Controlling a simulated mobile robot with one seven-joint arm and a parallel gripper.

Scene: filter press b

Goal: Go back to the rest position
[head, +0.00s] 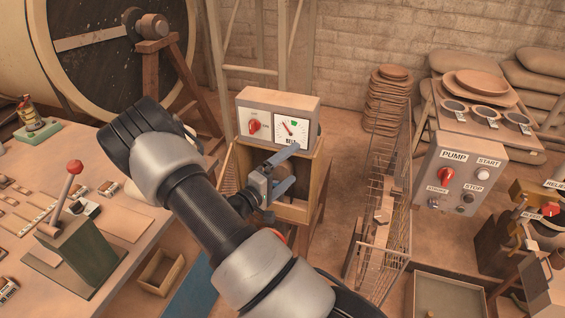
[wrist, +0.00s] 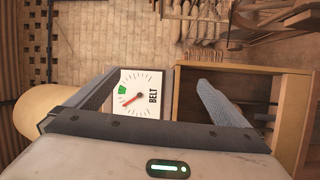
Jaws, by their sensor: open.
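My gripper (head: 289,168) is at the middle of the head view, in front of the belt box (head: 277,103), a pale box with a red knob (head: 254,125) and a white dial (head: 291,130). It is open, with nothing between its fingers. In the wrist view the two fingers stand apart at left and right, and the dial marked BELT (wrist: 136,95) shows between them. The dial has a green zone and a red needle, which points outside the green in the wrist view. Whether a finger touches the box cannot be told.
An open wooden box (head: 290,210) is under the belt box. On the left, a workbench (head: 120,195) carries a green lever stand (head: 80,250). On the right are a wire rack (head: 385,225), a pump panel (head: 460,175) and stacked discs (head: 388,100). Some floor shows between.

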